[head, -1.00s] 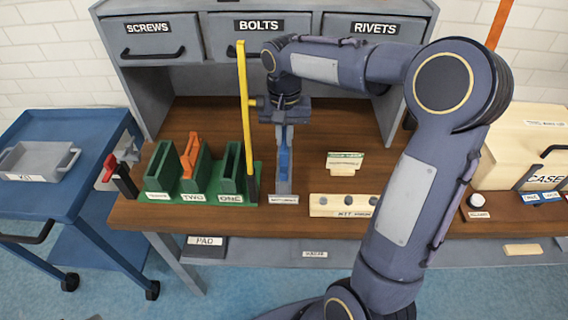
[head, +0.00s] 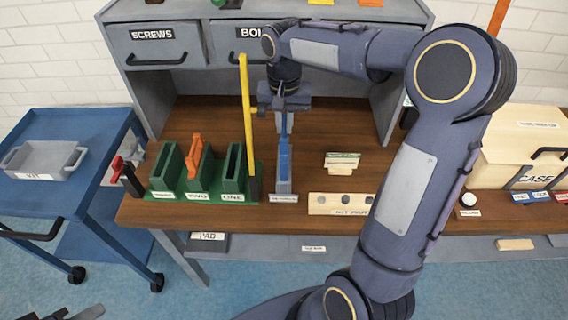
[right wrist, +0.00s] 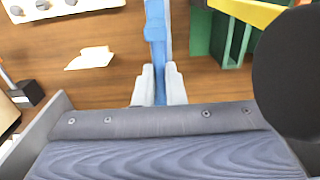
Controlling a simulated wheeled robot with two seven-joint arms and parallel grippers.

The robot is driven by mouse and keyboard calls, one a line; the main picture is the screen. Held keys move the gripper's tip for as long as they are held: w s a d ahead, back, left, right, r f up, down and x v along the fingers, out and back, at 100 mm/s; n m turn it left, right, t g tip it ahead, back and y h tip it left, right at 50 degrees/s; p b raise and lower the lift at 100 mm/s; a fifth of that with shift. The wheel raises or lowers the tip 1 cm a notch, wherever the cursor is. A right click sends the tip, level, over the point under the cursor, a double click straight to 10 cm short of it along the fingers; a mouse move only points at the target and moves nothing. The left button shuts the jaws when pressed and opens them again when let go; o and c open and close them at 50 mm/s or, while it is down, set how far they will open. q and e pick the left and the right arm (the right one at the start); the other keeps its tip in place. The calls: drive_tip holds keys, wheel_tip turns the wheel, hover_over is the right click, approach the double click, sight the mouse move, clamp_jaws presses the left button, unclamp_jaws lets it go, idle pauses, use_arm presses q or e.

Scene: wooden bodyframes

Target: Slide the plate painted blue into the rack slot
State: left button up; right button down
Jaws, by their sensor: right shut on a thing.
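The blue plate (head: 285,150) stands upright on edge in line with a grey labelled holder (head: 284,188) on the wooden bench. My right gripper (head: 284,108) is shut on its upper part. In the right wrist view the plate (right wrist: 157,35) lies between the two pale fingertips (right wrist: 158,85). Whether its lower edge touches the holder is unclear. The green rack, with slots labelled ONE (head: 233,172) and TWO (head: 199,175) and a further one, stands to the left. An orange plate (head: 195,155) is in slot TWO; slot ONE looks empty. A dark shape at the bottom left may be my left gripper (head: 72,313).
A tall yellow post (head: 247,110) stands between slot ONE and the plate. Right of the plate are a pale block with holes (head: 340,204) and a small green-topped stand (head: 342,162). A cream case (head: 520,150) is at far right. Drawers overhang the back.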

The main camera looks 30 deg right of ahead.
drive_tip(key=shift+r+p, duration=1.1)
drive_tip(key=shift+r, duration=0.4)
